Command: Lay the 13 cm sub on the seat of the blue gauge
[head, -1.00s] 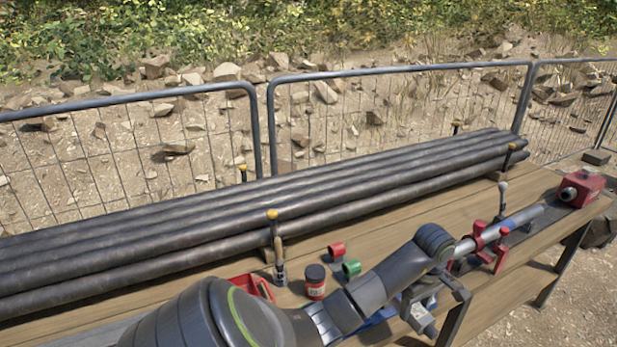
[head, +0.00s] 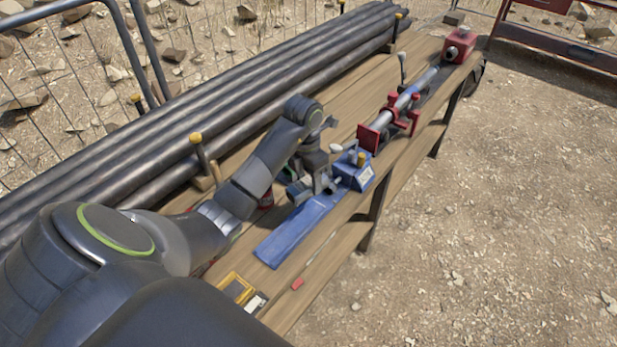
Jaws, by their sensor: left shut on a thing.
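The blue gauge (head: 290,232) lies along the front of the bench, a long flat blue bed with a blue block at its far end. My left gripper (head: 326,183) is over the gauge, near that block, and is shut on a small grey piece, which I take to be the 13 cm sub. The jaws and wrist hide most of the piece. I cannot tell whether it touches the gauge. My right gripper is not in view.
Beyond the gauge, a red clamp (head: 369,138) holds a grey and blue rod leading to a red box (head: 459,46). Long black pipes (head: 240,90) lie along the back between yellow-topped posts. A yellow-framed item (head: 237,288) and a small red piece (head: 298,284) lie at the near end.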

